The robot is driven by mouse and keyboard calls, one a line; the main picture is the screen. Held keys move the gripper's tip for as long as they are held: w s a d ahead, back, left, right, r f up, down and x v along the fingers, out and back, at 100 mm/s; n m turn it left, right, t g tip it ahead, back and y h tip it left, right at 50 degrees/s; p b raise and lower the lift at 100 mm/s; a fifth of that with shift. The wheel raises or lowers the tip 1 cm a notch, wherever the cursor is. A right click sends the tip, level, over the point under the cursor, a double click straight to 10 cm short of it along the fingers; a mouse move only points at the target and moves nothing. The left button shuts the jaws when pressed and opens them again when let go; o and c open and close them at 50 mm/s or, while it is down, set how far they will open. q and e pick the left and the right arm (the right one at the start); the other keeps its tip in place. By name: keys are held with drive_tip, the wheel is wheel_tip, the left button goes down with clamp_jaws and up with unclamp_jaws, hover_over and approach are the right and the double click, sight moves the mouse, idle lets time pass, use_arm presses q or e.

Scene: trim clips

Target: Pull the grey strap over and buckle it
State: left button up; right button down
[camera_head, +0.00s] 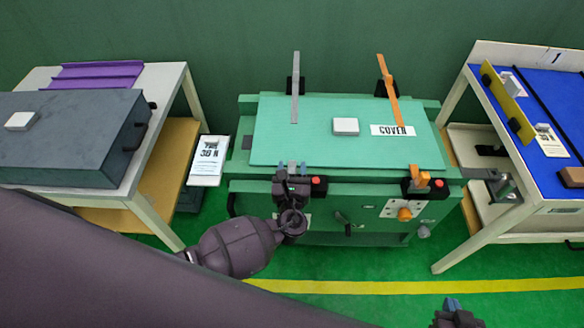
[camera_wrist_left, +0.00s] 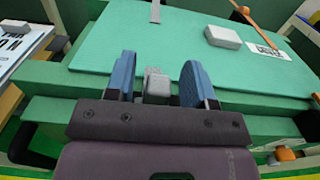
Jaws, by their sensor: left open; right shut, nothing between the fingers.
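The grey strap (camera_head: 295,105) is at the back left of the green cover board (camera_head: 290,145), in a black bracket; I cannot tell if it touches the board. Its end shows at the top of the left wrist view (camera_wrist_left: 155,12). My left gripper (camera_head: 292,167) is at the bench's front left. Its blue fingers are open on either side of a grey buckle block (camera_wrist_left: 157,84), with gaps visible. I cannot tell whether they touch it. The strap is well behind this gripper. My right gripper (camera_head: 453,304) is shut and empty at the bottom right, partly cut off.
An orange strap (camera_head: 388,80) and orange buckle (camera_head: 412,186) are on the right. Red buttons (camera_head: 318,185) (camera_head: 438,183) flank the front. A pale block (camera_head: 345,126) lies on the board. Tables stand left (camera_head: 160,170) and right (camera_head: 465,225). Green floor is free in front.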

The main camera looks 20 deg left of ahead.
use_arm(q)
drive_tip(key=v, duration=1)
drive_tip(key=shift+s, duration=0.25)
